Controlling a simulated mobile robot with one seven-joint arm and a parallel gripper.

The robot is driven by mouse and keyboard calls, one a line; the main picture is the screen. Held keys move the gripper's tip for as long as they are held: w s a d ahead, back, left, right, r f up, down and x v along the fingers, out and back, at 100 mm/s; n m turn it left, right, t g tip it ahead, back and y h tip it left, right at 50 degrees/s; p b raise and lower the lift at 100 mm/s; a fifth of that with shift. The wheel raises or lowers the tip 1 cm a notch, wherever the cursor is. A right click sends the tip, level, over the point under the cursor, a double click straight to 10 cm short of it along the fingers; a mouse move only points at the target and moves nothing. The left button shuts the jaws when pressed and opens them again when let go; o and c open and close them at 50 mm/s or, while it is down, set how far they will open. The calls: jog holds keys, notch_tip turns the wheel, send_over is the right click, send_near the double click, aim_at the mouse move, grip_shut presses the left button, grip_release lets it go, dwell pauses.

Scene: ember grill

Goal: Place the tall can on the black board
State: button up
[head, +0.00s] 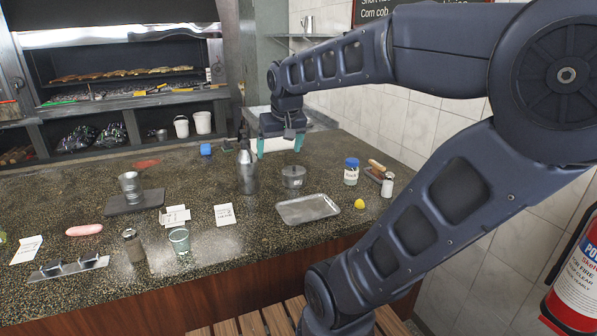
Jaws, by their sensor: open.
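The black board (117,209) is a dark flat slab on the left part of the speckled counter. A silver metal vessel (130,184) stands upright on it. A tall dark-grey metal container with a narrow top (247,174) stands upright near the counter's middle. I cannot tell for sure which of these is the tall can. My gripper (279,146) points down over the back right of the counter, right of the tall container and apart from it. Its teal fingertips are spread, with a pale block (280,144) showing between or behind them; contact cannot be told.
A lidded metal pot (293,177), a metal tray (307,208), a blue-lidded jar (351,172) and a lemon (360,204) are at right. White cards (224,215), a glass (179,241) and a small can (133,246) are at front left. Bare counter lies between board and tall container.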

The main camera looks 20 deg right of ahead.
jog(key=s+d+f, duration=0.2)
jog(key=s+f, duration=0.2)
jog(key=s, duration=0.3)
jog(key=shift+s+d+f, duration=0.15)
jog(key=shift+s, duration=0.25)
